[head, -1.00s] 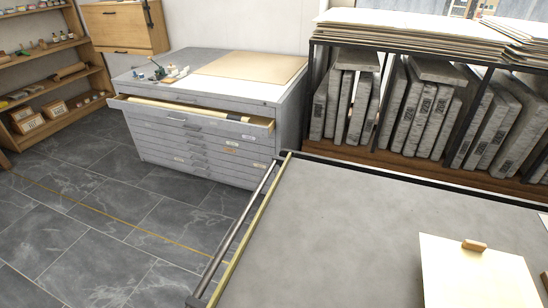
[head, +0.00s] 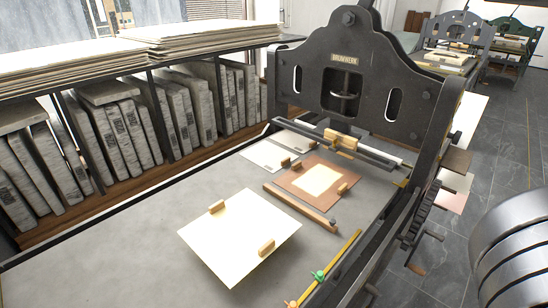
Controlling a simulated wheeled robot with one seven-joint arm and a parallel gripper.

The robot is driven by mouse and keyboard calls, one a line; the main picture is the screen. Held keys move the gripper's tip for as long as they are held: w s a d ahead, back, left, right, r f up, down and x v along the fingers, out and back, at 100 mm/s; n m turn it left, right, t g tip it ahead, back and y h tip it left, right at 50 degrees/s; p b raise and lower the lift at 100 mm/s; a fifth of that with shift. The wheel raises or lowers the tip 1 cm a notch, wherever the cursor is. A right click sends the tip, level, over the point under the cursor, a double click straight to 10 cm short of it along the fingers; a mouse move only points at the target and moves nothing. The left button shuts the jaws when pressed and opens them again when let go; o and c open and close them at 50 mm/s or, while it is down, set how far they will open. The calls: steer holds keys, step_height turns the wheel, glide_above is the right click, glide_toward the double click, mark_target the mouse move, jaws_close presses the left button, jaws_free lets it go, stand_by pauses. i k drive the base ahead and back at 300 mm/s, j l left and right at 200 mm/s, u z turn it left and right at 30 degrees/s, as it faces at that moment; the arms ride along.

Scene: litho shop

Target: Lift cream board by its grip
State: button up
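The cream board (head: 236,250) lies flat on the grey press bed in the head view. It has two small wooden grips, one (head: 217,207) near its far left edge and one (head: 267,247) near its right edge. Nothing touches the board. My gripper is not in view; only a rounded metal part of my arm shows at the lower right edge.
The grey press bed (head: 110,262) is clear left of the board. A wooden bar (head: 300,208) and a brown board with a cream centre (head: 318,180) lie beyond it. The black press frame (head: 345,75) rises behind. Stone racks (head: 120,135) line the left.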

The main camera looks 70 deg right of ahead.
mark_target(235, 235)
steer(key=k+l+z, duration=0.1)
steer(key=k+z, duration=0.2)
steer(key=k, duration=0.35)
steer(key=j+z, duration=0.15)
steer(key=z, duration=0.35)
steer(key=i+j+z, duration=0.1)
steer(key=j+z, duration=0.15)
steer(key=z, duration=0.2)
steer(key=j+z, duration=0.2)
steer(key=z, duration=0.3)
steer(key=i+j, duration=0.2)
steer(key=i, duration=0.3)
steer(key=k, duration=0.2)
steer(key=k+j+u, duration=0.1)
steer(key=j+u, duration=0.25)
steer(key=k+j+u, duration=0.1)
steer(key=j+u, duration=0.2)
steer(key=i+j+u, duration=0.1)
steer(key=u, duration=0.15)
steer(key=i+j+u, duration=0.1)
steer(key=j+u, duration=0.2)
